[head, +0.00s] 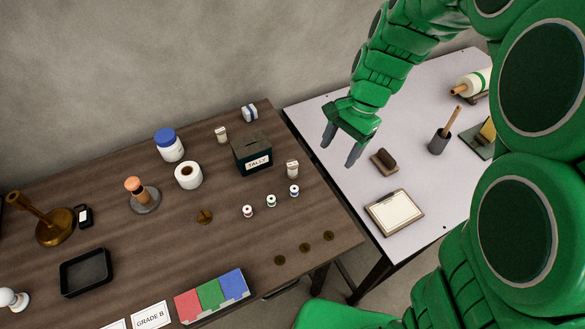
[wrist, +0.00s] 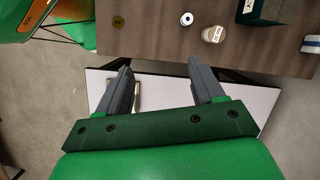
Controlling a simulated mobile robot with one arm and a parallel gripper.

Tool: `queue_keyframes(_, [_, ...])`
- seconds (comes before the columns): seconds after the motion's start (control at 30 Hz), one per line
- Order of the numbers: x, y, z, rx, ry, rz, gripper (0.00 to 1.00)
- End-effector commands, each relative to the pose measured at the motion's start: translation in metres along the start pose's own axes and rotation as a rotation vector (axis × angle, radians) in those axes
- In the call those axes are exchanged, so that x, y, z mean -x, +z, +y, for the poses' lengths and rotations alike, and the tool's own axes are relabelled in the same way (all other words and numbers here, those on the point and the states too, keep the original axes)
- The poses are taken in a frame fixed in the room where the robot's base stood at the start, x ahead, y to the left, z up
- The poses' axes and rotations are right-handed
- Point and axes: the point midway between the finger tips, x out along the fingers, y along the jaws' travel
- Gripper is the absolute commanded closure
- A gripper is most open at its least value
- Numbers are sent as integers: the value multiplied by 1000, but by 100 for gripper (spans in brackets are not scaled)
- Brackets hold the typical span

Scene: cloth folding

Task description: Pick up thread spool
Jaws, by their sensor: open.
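Three small white spool-like items stand in a slanting row near the right end of the brown table: one with a red mark (head: 247,211), one with a darker teal mark (head: 271,201) and one with a blue mark (head: 294,190). I take these for thread spools, but they are too small to be sure. One white round item with a dark centre shows at the top of the wrist view (wrist: 186,19). My gripper (head: 340,146) is open and empty, above the pale table's left side, right of the spools. Its spread fingers show in the wrist view (wrist: 160,70).
Brass discs (head: 305,248) lie along the brown table's front edge. A gap separates it from the pale table (head: 345,190), which holds a clipboard (head: 395,212) and a brown block (head: 384,160).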

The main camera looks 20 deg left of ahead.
Motion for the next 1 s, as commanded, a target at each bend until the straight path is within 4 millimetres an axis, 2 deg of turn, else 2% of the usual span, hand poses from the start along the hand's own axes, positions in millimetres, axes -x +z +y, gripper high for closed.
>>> queue_keyframes(0.2, [-34,-12,-46,-88,-7,-33,33])
queue_keyframes(0.5, [-78,-22,-98,-199,-17,-63,33])
queue_keyframes(0.7, [-91,-24,-110,-233,-18,-73,33])
queue_keyframes(1.0, [-115,-22,-111,-235,-16,-76,33])
